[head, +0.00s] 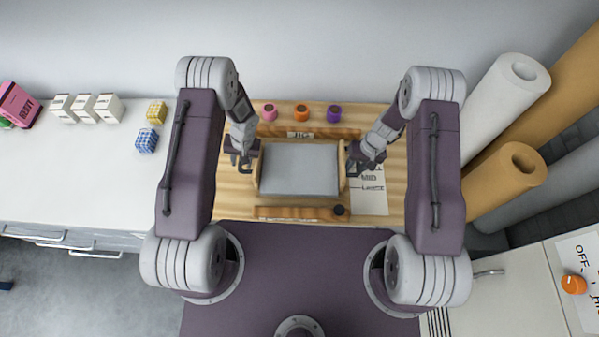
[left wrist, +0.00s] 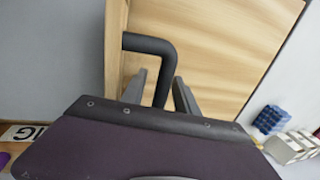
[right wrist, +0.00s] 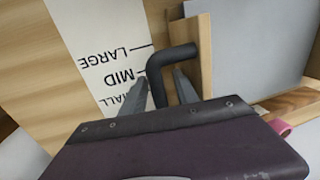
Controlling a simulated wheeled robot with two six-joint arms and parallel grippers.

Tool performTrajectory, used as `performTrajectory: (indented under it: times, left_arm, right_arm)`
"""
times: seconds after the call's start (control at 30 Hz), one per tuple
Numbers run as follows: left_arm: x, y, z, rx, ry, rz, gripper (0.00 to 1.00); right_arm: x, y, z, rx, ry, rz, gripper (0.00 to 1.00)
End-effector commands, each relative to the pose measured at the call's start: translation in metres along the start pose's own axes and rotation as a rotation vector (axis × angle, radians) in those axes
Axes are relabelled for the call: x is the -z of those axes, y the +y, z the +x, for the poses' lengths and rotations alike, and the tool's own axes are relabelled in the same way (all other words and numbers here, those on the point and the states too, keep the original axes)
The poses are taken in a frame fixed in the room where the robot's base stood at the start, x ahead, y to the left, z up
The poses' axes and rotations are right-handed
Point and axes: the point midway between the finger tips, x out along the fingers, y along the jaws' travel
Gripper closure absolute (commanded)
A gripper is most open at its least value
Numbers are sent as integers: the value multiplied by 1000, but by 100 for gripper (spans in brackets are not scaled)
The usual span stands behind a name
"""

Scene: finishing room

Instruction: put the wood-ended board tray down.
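The board tray, a grey panel (head: 300,170) with light wood ends, is level at the wooden worktop between two brown strips. I cannot be sure from these views that its underside touches the worktop. Each end has a black bent handle, in the left wrist view (left wrist: 150,43) and right wrist view (right wrist: 178,53). My left gripper (head: 244,163) has its fingers on either side of the left handle, with a gap beside the bar. My right gripper (head: 355,164) likewise stands around the right handle, fingers apart. The gripper bodies hide part of each handle.
A JIG label (head: 300,135) and pink, orange and purple round items (head: 301,113) are behind the tray. A size card (head: 369,192) lies right of it. A dark knob (head: 339,210) sits on the front strip (head: 290,212). Rolls (head: 505,95) stand at right; small boxes (head: 85,107) at left.

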Motion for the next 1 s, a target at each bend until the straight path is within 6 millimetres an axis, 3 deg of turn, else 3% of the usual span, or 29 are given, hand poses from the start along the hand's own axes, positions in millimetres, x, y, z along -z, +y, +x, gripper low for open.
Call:
performTrajectory:
  times: [0.17,0.6,0.87,1.0]
  left_arm:
    - [1,0,-8,0,3,-1,64]
    - [1,0,-106,0,4,0,64]
    - [-1,0,-120,0,0,0,64]
    - [0,0,-120,0,0,0,64]
  right_arm:
    - [0,0,0,0,-1,0,64]
    - [0,0,0,1,-1,0,64]
    - [0,0,0,1,-1,0,64]
    - [1,-1,-14,1,2,0,64]
